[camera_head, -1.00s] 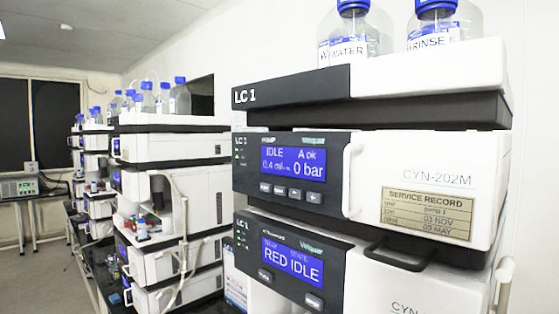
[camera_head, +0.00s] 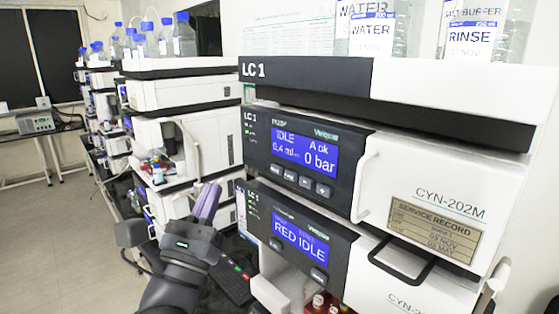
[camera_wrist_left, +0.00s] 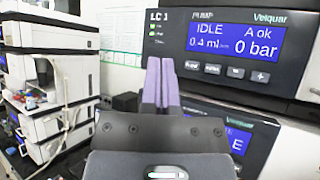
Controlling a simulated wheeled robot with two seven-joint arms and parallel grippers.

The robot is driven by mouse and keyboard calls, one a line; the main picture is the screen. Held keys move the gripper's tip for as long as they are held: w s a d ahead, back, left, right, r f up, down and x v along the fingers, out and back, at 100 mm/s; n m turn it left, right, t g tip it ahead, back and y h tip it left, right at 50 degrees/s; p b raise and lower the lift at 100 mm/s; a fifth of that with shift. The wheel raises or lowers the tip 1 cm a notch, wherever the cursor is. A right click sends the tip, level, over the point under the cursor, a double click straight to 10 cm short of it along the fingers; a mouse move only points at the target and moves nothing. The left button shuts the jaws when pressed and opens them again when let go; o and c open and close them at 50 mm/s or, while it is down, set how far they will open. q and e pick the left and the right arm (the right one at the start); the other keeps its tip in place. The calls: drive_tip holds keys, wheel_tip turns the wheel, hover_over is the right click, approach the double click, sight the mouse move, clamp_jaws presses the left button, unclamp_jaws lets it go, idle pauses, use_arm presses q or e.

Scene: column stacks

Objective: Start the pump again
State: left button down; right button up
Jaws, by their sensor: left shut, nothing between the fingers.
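The LC 1 pump module (camera_head: 345,170) is the upper unit with a dark front panel. Its blue display (camera_head: 304,153) reads "IDLE", "A ok", 0.4 ml and "0 bar". A row of small buttons (camera_head: 298,180) lies below the display, the rightmost marked "+". My left gripper (camera_head: 207,203) is shut and empty, its purple fingers pointing up, in front and left of the LC 1 stack. In the left wrist view the fingers (camera_wrist_left: 160,82) appear left of the pump's buttons (camera_wrist_left: 213,69) and display (camera_wrist_left: 236,40). I cannot tell contact; they look apart. My right gripper is not in view.
Below is a second module whose display (camera_head: 300,241) reads "RED IDLE". Labelled bottles (camera_head: 370,25) stand on top of the stack. A black handle (camera_head: 400,262) sticks out at the front. A keyboard (camera_head: 232,280) lies below my gripper. Other stacks (camera_head: 185,95) stand at left.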

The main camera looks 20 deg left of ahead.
sight(276, 170)
use_arm(q)
drive_tip(key=w+d+b, duration=0.1)
drive_tip(key=w+d, duration=0.2)
drive_tip(key=w, duration=0.5)
drive_tip(key=shift+d, duration=0.2)
drive_tip(key=shift+w, duration=0.1)
idle(1.1)
drive_tip(key=shift+w+b, duration=0.1)
drive_tip(key=shift+b, duration=0.25)
idle(0.5)
drive_tip(key=shift+w+d, duration=0.15)
drive_tip(key=shift+w, duration=0.1)
